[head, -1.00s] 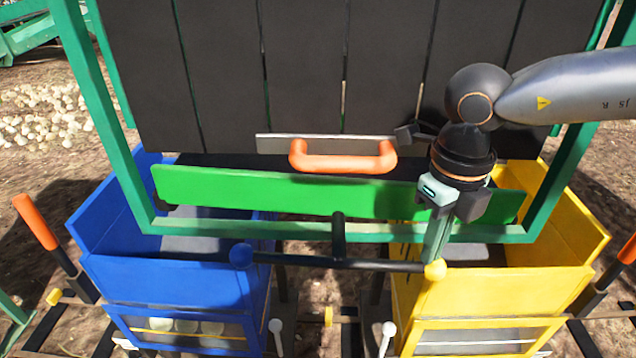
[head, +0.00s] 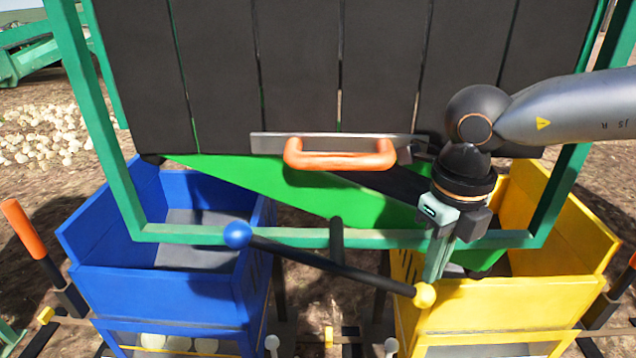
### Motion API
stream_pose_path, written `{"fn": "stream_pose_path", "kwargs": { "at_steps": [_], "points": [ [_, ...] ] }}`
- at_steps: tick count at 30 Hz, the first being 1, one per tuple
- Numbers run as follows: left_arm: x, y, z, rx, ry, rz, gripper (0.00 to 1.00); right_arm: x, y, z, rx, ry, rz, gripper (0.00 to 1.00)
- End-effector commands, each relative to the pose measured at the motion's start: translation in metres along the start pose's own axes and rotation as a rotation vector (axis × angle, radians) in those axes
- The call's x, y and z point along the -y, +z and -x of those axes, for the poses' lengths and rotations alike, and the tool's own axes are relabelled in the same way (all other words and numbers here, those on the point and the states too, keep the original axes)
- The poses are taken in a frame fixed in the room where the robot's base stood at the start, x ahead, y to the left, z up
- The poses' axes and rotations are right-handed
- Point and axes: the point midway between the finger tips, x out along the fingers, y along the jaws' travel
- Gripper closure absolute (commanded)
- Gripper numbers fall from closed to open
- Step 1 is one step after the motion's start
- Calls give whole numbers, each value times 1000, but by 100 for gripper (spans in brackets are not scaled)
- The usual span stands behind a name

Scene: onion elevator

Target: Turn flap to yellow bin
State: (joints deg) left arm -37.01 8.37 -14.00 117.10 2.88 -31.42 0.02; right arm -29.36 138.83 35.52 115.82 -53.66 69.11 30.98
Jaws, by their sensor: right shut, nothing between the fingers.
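The green flap (head: 290,190) is tilted, high at the left and low at the right, its lower end reaching into the yellow bin (head: 510,302). The black lever bar (head: 330,265) below it slopes the same way. Its blue ball (head: 237,235) is high at the left and its yellow ball (head: 425,294) is low at the right. My right gripper (head: 434,278) is shut, pointing down, with its fingertips at the yellow ball. I cannot tell whether they touch it. My left gripper is not in view.
The blue bin (head: 165,295) stands at the left. An orange handle (head: 340,158) sits on the dark slatted panel (head: 300,70) above the flap. A green frame (head: 190,234) surrounds the flap. Orange-gripped levers (head: 30,224) stand at both sides.

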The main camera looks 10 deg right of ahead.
Motion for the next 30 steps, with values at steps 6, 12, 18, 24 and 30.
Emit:
{"fn": "stream_pose_path", "kwargs": {
  "at_steps": [6, 12, 18, 24, 30],
  "points": [
    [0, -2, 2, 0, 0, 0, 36, -9, -16, 5, -28, -3, 27, 100],
    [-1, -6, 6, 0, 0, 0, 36, -18, -29, 25, -17, -3, 30, 100],
    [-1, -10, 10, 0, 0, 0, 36, -25, -42, 42, -14, -1, 23, 100],
    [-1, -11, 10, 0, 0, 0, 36, -27, -47, 46, -15, 0, 19, 100],
    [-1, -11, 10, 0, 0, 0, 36, -27, -47, 46, -15, 0, 17, 100]
  ]
}}
